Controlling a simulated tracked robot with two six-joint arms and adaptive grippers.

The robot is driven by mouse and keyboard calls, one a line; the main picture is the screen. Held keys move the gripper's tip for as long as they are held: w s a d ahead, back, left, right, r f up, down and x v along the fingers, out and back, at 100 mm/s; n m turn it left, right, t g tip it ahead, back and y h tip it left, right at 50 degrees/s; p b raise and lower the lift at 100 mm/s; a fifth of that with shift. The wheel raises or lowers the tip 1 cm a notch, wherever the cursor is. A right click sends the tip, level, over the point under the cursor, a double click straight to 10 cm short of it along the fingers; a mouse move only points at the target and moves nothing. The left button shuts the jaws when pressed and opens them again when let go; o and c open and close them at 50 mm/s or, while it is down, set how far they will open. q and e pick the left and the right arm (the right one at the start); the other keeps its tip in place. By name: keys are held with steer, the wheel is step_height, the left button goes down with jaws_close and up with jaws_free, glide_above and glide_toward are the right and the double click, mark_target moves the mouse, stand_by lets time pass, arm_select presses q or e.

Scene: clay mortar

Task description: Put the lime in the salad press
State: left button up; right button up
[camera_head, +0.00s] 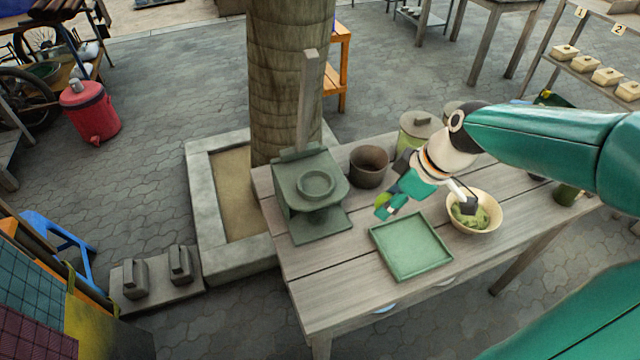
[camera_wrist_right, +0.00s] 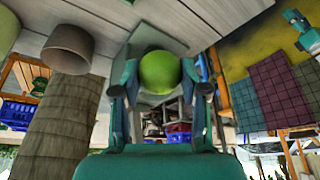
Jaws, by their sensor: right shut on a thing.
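My right gripper (camera_head: 388,205) is shut on the lime, held above the table just past the green tray's upper left corner. The round green lime (camera_wrist_right: 159,72) sits between the two fingers in the right wrist view. The salad press (camera_head: 310,188) is a dark green device at the table's left end, with its long lever (camera_head: 307,95) raised and a round ring-shaped cup on top. The gripper is to the right of the press and apart from it. My left gripper is not in view.
A brown pot (camera_head: 369,166) stands just right of the press, near the gripper. A square green tray (camera_head: 411,246) lies at the front. A cream bowl (camera_head: 488,227) with green contents stands at right. A trunk-like column (camera_head: 280,80) rises behind the press.

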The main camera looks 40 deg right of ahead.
steer(key=shift+s+d+r+m, duration=0.15)
steer(key=shift+s+d+m, duration=0.15)
steer(key=shift+d, duration=0.25)
steer(key=shift+w, duration=0.3)
steer(key=w+a+p, duration=0.1)
steer(key=w+a, duration=0.1)
steer(key=w, duration=0.3)
steer(key=w+a+p, duration=0.2)
steer(key=w, duration=0.3)
steer(key=w+a+p, duration=0.2)
steer(key=w, duration=0.3)
steer(key=shift+w+a, duration=0.15)
steer(key=shift+a, duration=0.25)
steer(key=shift+w, duration=0.2)
step_height(320, 180, down, 3)
steer(key=shift+r+p, duration=0.1)
steer(key=shift+p, duration=0.25)
steer(key=shift+f, duration=0.45)
